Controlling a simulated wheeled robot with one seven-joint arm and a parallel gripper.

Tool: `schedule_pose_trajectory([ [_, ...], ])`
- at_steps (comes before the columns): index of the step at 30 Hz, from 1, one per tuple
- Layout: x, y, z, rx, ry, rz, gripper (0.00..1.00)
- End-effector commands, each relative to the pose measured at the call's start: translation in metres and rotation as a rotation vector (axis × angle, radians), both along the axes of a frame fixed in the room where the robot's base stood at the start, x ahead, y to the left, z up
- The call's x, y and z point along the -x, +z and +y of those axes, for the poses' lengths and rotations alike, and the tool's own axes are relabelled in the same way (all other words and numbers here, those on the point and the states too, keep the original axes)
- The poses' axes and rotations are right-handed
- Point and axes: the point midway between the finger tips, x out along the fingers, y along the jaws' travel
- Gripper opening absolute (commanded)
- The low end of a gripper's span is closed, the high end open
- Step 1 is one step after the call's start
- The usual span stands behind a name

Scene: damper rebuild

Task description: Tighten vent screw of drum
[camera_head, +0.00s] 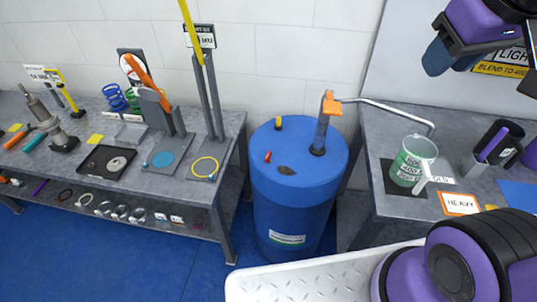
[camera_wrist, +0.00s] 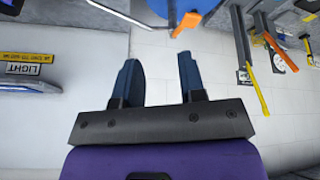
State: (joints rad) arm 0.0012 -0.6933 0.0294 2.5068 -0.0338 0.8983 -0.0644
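The blue drum (camera_head: 300,205) stands on the floor between two benches. On its lid are a small red piece (camera_head: 267,157), a small yellow knob (camera_head: 278,122) and a dark oval patch (camera_head: 287,170). I cannot tell for certain which small piece is the vent screw. A pump with an orange head (camera_head: 331,104) rises from the lid. My gripper (camera_head: 436,62) is at the upper right, above the right bench and apart from the drum. In the wrist view my gripper (camera_wrist: 158,60) is open, with nothing between its fingers. Part of the drum (camera_wrist: 187,6) shows there at the top edge.
The right bench holds a green-filled measuring jug (camera_head: 412,163) under the pump's bent pipe (camera_head: 392,107), a HEAVY card (camera_head: 459,202) and a dark cup (camera_head: 497,140). The left bench (camera_head: 215,137) carries springs, tools and upright stands.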

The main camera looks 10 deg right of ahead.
Motion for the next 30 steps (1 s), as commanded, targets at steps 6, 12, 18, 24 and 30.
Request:
schedule_pose_trajectory([
  [6, -0.053, -0.011, 0.008, 0.181, 0.236, 0.097, 0.37],
  [12, -0.102, -0.030, 0.020, 0.323, 0.484, 0.185, 0.37],
  [18, -0.149, -0.059, 0.036, 0.434, 0.749, 0.267, 0.37],
  [24, -0.194, -0.097, 0.056, 0.513, 1.028, 0.337, 0.37],
  [30, -0.232, -0.143, 0.080, 0.561, 1.314, 0.384, 0.37],
])
